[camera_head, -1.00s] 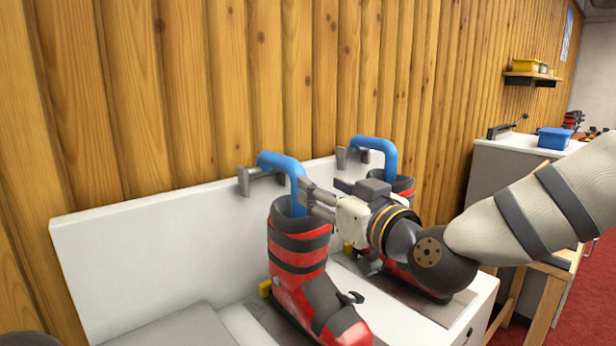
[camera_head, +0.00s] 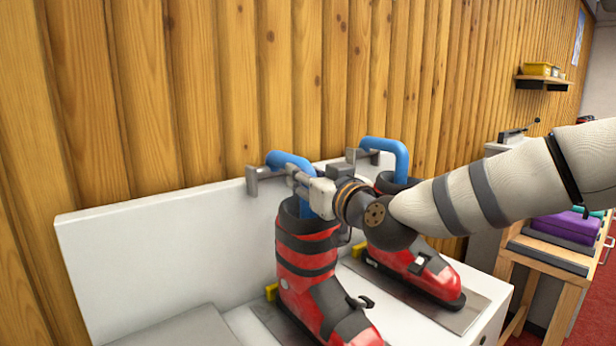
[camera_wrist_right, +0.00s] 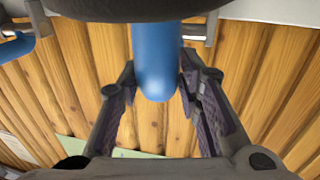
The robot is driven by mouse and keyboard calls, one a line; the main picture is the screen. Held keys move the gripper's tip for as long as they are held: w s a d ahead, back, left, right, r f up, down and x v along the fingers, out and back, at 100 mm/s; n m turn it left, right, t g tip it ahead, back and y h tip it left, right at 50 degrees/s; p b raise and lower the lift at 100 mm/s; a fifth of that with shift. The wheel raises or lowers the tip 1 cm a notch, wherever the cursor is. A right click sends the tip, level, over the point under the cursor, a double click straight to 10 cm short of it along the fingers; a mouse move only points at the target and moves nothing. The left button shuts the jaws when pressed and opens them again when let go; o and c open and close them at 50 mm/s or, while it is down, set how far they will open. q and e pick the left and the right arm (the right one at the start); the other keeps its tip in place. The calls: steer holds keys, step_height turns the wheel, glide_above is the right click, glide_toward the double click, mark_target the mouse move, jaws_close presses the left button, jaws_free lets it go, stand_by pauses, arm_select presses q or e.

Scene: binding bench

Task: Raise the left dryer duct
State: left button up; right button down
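The left dryer duct (camera_head: 290,160) is a blue bent pipe at the white back panel. Its downturned end reaches into the top of the left red-and-black ski boot (camera_head: 305,260). My right gripper (camera_head: 300,178) is at the duct's bend, with its fingers hiding part of the pipe. In the right wrist view the duct (camera_wrist_right: 155,60) lies between the two fingers (camera_wrist_right: 158,85), which appear to touch it on both sides. My left gripper is not in view.
A second blue duct (camera_head: 390,150) bends down to the right boot (camera_head: 415,265). Grey brackets (camera_head: 265,178) stand at the panel's top edge. The wooden wall (camera_head: 230,80) is close behind. A wooden stand (camera_head: 560,275) with purple items is at the right.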

mark_target(304, 159)
steer(key=shift+d+r, duration=0.15)
steer(key=shift+r, duration=0.3)
step_height(304, 159, up, 4)
steer(key=g+p, duration=0.1)
steer(key=g+h+p, duration=0.1)
steer(key=p, duration=0.1)
steer(key=shift+w+f+p, duration=0.15)
steer(key=shift+f+p, duration=0.05)
steer(key=shift+p, duration=0.1)
steer(key=shift+w+a+r+h, duration=0.2)
steer(key=shift+a+r+h, duration=0.05)
steer(key=shift+h, duration=0.05)
steer(key=shift+w+a+n+g, duration=0.15)
steer(key=shift+w+n+g, duration=0.15)
steer(key=shift+g, duration=0.4)
steer(key=shift+w+a+r+g+h, duration=0.15)
steer(key=shift+w+r+g+h, duration=0.05)
steer(key=shift+w+g+h, duration=0.25)
steer(key=shift+w+a+r+g+h+b, duration=0.25)
steer(key=shift+r+g+h+b, duration=0.1)
steer(key=shift+r+g+b, duration=0.3)
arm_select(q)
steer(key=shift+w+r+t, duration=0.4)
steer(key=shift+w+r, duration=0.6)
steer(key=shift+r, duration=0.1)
arm_select(e)
steer(key=shift+r, duration=0.2)
steer(key=shift+g, duration=0.3)
steer(key=shift+r, duration=0.1)
